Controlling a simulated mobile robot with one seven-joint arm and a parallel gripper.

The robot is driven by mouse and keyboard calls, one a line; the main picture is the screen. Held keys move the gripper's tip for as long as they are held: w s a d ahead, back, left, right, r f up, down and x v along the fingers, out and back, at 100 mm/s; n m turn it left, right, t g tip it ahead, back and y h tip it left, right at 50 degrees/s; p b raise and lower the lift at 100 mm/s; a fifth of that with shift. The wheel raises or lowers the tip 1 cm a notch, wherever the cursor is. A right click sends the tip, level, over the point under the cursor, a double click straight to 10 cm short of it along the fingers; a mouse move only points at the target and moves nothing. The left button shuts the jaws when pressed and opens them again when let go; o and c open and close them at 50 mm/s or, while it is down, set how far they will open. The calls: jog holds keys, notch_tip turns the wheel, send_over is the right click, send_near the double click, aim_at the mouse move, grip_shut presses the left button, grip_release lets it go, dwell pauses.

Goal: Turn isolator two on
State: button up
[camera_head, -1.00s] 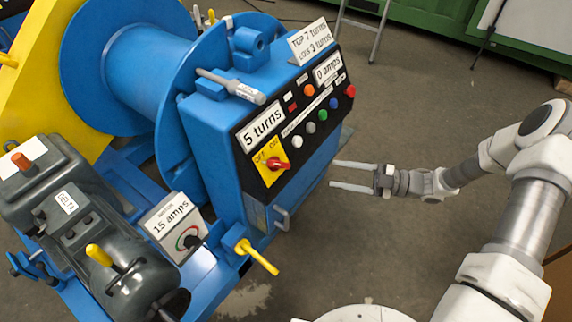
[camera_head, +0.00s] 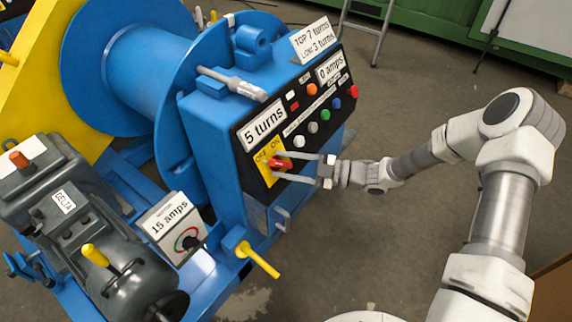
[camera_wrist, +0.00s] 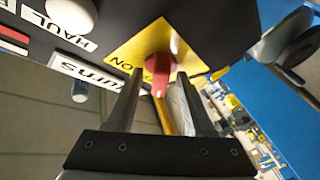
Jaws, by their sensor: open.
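A red rotary knob (camera_head: 283,164) sits on a yellow plate (camera_head: 267,176) marked OFF and ON, low on the black panel of the blue machine. No number for this isolator is readable. My gripper (camera_head: 275,165) is open, with one finger above the knob and one below it in the head view. In the wrist view the knob (camera_wrist: 158,66) lies between the tips of my gripper (camera_wrist: 159,76), with a gap to each. The yellow plate (camera_wrist: 130,50) is behind it, with ON readable and OFF not visible. I cannot tell exactly where the knob points.
White (camera_head: 299,141), grey, green, blue and red (camera_head: 353,91) buttons run along the panel above the knob. A metal handle (camera_head: 281,220) and a yellow lever (camera_head: 262,261) stick out below.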

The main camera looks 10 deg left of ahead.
jog(key=shift+c, duration=0.3)
grip_shut()
jog(key=shift+m, duration=0.3)
jog(key=m+t, duration=0.2)
jog(key=m, duration=0.1)
jog(key=m+t+y, duration=0.1)
jog(key=m+t, duration=0.1)
jog(key=shift+s+f+m, duration=0.15)
jog(key=shift+m, duration=0.25)
jog(key=m+t, duration=0.2)
jog(key=m, duration=0.1)
jog(key=m+t, duration=0.2)
jog(key=m, duration=0.1)
jog(key=shift+s+m+h, duration=0.1)
jog(key=shift+m+h, duration=0.2)
jog(key=shift+h, duration=0.1)
jog(key=m+t+h, duration=0.1)
jog(key=m+t, duration=0.1)
jog(key=m, duration=0.2)
jog(key=m+t+h+p, duration=0.1)
jog(key=m+t+h, duration=0.1)
jog(key=m, duration=0.1)
jog(key=shift+s+a+m+p, duration=0.1)
jog(key=shift+s+m+p, duration=0.05)
jog(key=shift+m+p, duration=0.2)
jog(key=shift+m+t+h+p, duration=0.85)
jog(key=shift+m+h, duration=0.45)
jog(key=shift+m, duration=1.05)
